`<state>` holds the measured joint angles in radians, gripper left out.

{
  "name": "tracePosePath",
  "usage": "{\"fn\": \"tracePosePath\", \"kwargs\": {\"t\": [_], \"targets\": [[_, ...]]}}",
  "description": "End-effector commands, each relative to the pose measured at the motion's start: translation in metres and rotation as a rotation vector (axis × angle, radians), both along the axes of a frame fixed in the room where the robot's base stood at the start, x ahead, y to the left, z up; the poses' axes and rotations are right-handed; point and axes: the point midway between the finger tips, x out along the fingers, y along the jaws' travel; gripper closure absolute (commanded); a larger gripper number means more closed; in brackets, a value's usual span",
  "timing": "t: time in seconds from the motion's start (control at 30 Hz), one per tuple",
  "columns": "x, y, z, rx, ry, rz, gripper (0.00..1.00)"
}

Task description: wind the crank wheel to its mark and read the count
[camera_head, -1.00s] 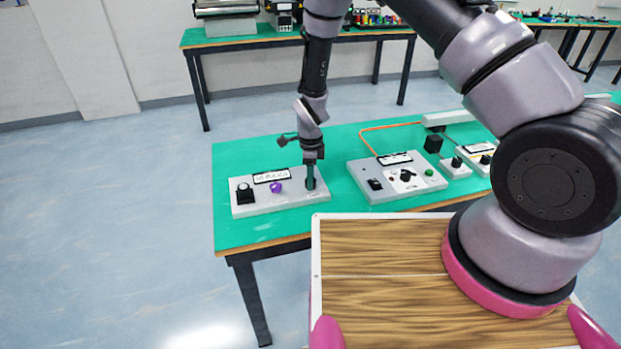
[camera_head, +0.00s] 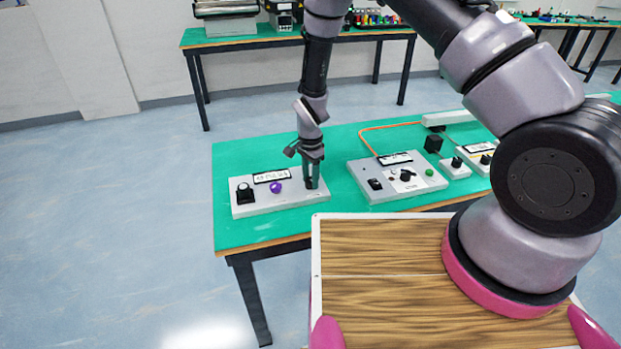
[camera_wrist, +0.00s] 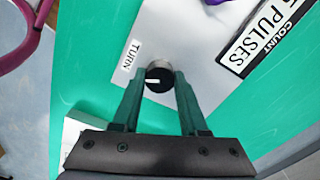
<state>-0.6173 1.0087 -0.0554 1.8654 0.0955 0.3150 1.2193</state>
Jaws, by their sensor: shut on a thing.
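The crank wheel shows as a small dark round knob (camera_wrist: 158,79) with a white line, beside a "TURN" label (camera_wrist: 131,60). It sits at the right end of a light grey panel (camera_head: 290,204). My gripper (camera_head: 311,185) points down over that end, its green fingers shut on the knob from both sides in the wrist view (camera_wrist: 160,86). The white line lies roughly across from finger to finger. A white count display (camera_head: 270,176) on the panel reads "PULSES" in the wrist view (camera_wrist: 262,42), with "COUNT" beside it; the figure before it is cut off.
Green table top (camera_head: 240,155) is clear behind the panel. A wooden-topped board (camera_head: 375,300) lies in front.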

Motion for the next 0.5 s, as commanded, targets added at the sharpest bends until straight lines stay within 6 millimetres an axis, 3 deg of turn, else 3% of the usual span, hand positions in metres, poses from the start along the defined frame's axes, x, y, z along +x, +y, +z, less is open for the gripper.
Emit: {"fn": "tracePosePath", "kwargs": {"t": [0.5], "targets": [[0.0010, -0.0002, 0.0007, 0.001, -0.001, 0.487, 1.00]]}}
